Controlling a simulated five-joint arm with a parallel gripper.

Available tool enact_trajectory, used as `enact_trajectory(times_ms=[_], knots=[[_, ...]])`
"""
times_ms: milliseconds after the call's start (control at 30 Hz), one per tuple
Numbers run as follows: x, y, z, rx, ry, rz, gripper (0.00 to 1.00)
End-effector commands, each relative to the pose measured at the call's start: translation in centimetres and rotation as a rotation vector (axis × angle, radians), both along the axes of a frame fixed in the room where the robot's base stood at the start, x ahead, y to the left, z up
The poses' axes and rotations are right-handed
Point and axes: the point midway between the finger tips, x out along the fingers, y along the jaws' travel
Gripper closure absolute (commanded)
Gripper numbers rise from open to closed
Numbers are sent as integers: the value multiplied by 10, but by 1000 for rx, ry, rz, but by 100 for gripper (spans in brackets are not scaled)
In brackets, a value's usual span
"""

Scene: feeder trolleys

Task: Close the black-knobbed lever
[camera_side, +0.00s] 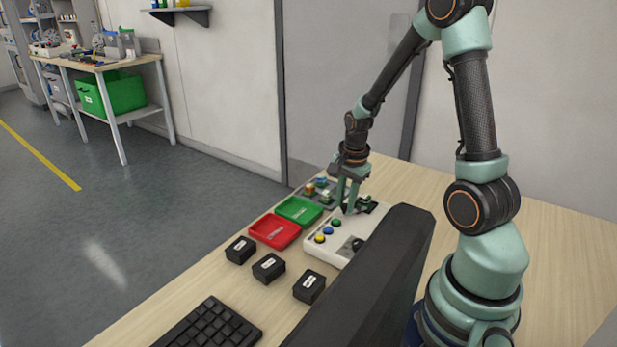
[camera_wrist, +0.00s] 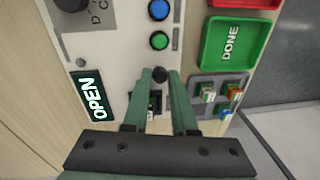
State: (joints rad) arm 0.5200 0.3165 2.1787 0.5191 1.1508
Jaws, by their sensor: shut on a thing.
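The lever's round black knob (camera_wrist: 159,74) sits between the fingertips of my gripper (camera_wrist: 160,78) in the wrist view, and the fingers are shut on it. The lever's base (camera_wrist: 153,103) is partly hidden between the green fingers. The lever is on a pale control panel (camera_wrist: 108,45), where a display (camera_wrist: 93,101) reads OPEN. In the side view my gripper (camera_side: 347,208) reaches down to the far end of the panel (camera_side: 318,246). The knob cannot be made out there.
Blue (camera_wrist: 158,10) and green (camera_wrist: 158,41) buttons lie just above the knob in the wrist view. A green tray marked DONE (camera_wrist: 229,45) and a grey rack (camera_wrist: 200,112) are right of the panel. A dark upright slab (camera_side: 375,275) partly hides the panel's near side.

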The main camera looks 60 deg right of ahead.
Motion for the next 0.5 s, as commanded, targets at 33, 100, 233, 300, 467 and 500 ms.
enact_trajectory(times_ms=[33,100,233,300,467,500], knots=[[-3,0,0,-2,6,37,100],[-5,1,0,-6,12,83,100],[-7,1,0,-9,18,132,100],[-7,1,0,-9,19,139,100],[-7,1,0,-9,19,137,100],[-7,1,0,-9,19,137,100]])
